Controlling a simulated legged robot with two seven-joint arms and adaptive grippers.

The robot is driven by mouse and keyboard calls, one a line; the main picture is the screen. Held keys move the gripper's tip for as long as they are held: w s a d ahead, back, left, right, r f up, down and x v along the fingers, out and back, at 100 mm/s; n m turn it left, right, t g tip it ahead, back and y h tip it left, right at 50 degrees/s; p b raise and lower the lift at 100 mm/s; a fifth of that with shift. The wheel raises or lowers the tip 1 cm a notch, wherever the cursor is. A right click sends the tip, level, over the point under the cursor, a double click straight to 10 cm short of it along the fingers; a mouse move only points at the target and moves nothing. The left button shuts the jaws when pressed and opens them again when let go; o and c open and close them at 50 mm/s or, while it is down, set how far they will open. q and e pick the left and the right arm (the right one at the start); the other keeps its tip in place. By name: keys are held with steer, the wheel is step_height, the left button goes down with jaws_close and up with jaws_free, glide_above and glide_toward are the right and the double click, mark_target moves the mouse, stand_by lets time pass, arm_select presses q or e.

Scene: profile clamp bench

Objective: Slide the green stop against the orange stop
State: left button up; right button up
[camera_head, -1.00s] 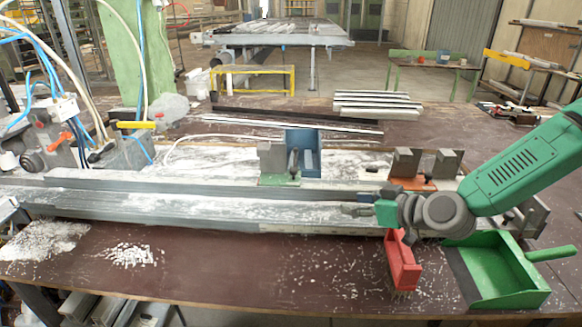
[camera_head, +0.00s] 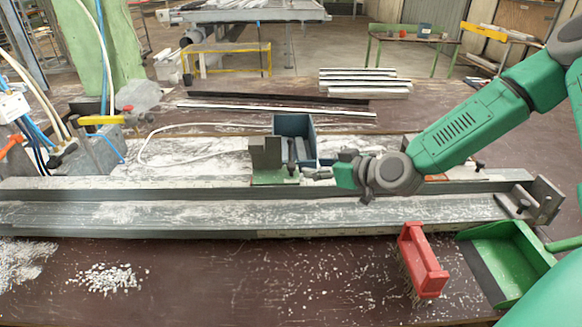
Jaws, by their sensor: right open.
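The green stop (camera_head: 267,157), a grey metal block on a green base, stands on the far side of the long metal profile rail, left of my right arm. The orange stop (camera_head: 437,178) is mostly hidden behind my right arm; a bit of its orange base shows farther right along the rail. My right gripper (camera_head: 318,174) points left, with its fingertips just right of the green stop's clamp screw. It is open and holds nothing. I cannot tell whether the fingertips touch the stop. My left gripper is not in view.
A blue bin (camera_head: 296,128) stands close behind the green stop. An end plate (camera_head: 546,199) closes the rail's right end. A red brush (camera_head: 422,262) and a green dustpan (camera_head: 508,258) lie in front. White chips (camera_head: 108,279) lie front left.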

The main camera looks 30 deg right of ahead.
mark_target(294, 166)
steer(key=x, duration=0.9)
steer(key=shift+w+a+f+b, duration=0.2)
steer(key=shift+w+b, duration=0.05)
steer(key=shift+b, duration=0.15)
steer(key=shift+d, duration=0.1)
jaws_close()
